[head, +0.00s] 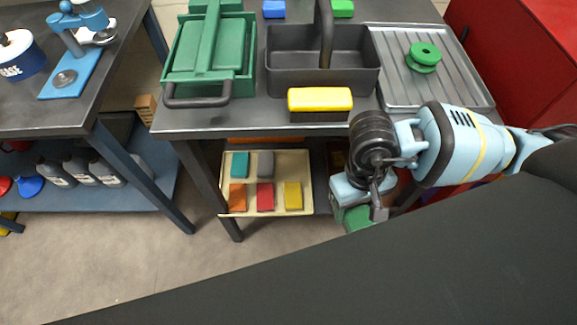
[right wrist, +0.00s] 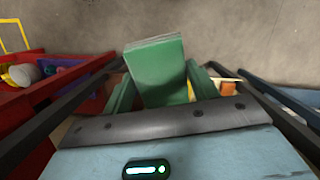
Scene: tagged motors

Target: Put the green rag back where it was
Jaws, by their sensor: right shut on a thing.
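My right gripper (head: 362,212) is shut on the green rag (right wrist: 157,70), a folded pad held between its fingers. In the head view the gripper hangs in front of the bench, below its top, and mostly hides the rag. A cream tray (head: 222,208) stands on the bench's lower shelf, to the left of the gripper. It holds folded teal (head: 240,164), grey (head: 266,164), orange (head: 237,196), red (head: 265,196) and yellow (head: 292,195) rags. The tray's back right spot (head: 293,164) is bare. My left gripper is out of view.
The bench top above carries a green toolbox (head: 240,55), a dark caddy (head: 290,75), a yellow-topped block (head: 320,99) and a ribbed metal tray (head: 388,70) with a green spool (head: 424,57). A red cabinet (head: 525,45) stands right. Floor (head: 120,250) in front is clear.

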